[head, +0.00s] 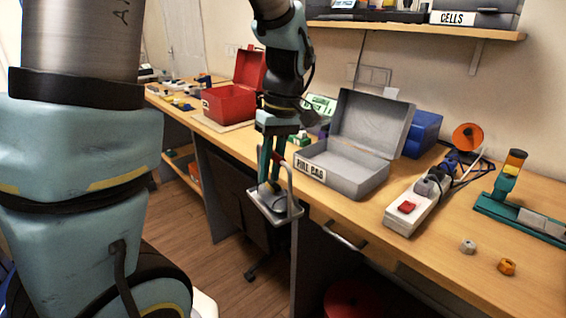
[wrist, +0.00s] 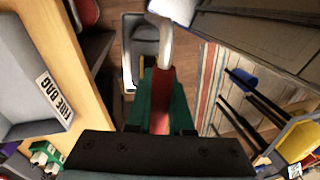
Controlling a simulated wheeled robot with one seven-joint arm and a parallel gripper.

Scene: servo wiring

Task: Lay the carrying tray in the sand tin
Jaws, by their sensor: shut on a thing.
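My gripper (head: 267,178) hangs in front of the workbench, pointing down, with its green fingers shut on the red grip of a grey carrying tray (head: 262,214). In the wrist view the fingers (wrist: 160,112) close around that red grip (wrist: 161,88). The tray hangs below the fingers, over the floor and apart from the bench. A grey metal tin (head: 343,180) with its lid open stands on the bench, right of the gripper. Its front label seems to read "FIRE BAG"; I see no sand label. In the wrist view its label (wrist: 54,100) shows at the left. Its visible inside looks empty.
A red box (head: 228,104) with an open lid stands farther left on the bench (head: 346,213). A blue box (head: 422,134) stands behind the grey tin. A power strip (head: 411,206) with a red switch lies to its right. A shelf (head: 415,25) runs above. Floor space is open at left.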

